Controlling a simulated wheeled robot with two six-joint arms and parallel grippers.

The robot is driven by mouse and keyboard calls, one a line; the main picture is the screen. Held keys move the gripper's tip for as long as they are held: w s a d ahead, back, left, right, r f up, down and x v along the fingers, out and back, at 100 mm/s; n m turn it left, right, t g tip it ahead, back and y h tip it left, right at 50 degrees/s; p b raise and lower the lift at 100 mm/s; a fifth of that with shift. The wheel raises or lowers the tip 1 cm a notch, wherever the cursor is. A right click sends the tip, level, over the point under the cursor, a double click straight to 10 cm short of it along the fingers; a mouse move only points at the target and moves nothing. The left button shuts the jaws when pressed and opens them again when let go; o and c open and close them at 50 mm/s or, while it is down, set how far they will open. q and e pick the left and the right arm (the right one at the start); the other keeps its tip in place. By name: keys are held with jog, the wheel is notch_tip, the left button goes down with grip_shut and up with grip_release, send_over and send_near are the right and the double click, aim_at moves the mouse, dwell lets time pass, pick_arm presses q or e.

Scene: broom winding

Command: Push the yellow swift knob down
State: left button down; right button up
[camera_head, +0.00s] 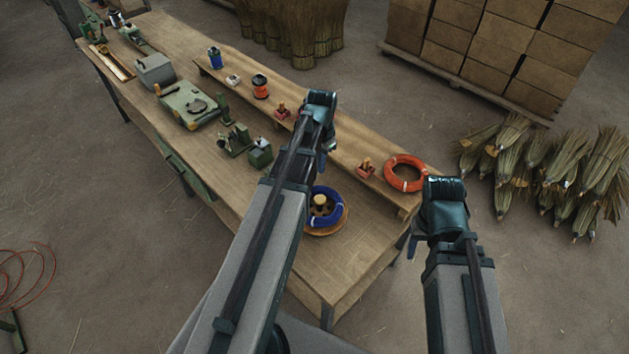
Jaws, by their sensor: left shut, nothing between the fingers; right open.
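The swift is a round wooden disc (331,230) near the bench's front end, with a coil of blue wire (334,212) around its middle. The yellow swift knob (320,199) stands up at its centre. My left arm hides the left part of the swift. My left gripper (322,170) is shut and empty, above the bench and just beyond the knob in the picture. I cannot tell its exact height over the knob. My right gripper (411,246) is open and empty, off the bench's right edge.
A green machine (192,106) and small green devices (235,139) stand further back. Brooms (550,170) and boxes (500,45) lie beyond. The bench front is clear.

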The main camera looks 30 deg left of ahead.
aim_at(320, 199)
dwell(0.4)
pick_arm(q)
notch_tip(320, 199, down, 14)
jog(key=b, duration=1.4)
notch_tip(320, 199, down, 3)
jog(key=b, duration=0.2)
jog(key=shift+r+b, duration=0.15)
jog(key=shift+b, duration=0.25)
jog(key=shift+s+r, duration=0.1)
jog(key=shift+r, duration=0.05)
jog(key=shift+d, duration=0.1)
jog(key=shift+r+p, duration=0.5)
jog(key=shift+p, duration=0.2)
notch_tip(320, 199, up, 13)
jog(key=p, duration=1.3)
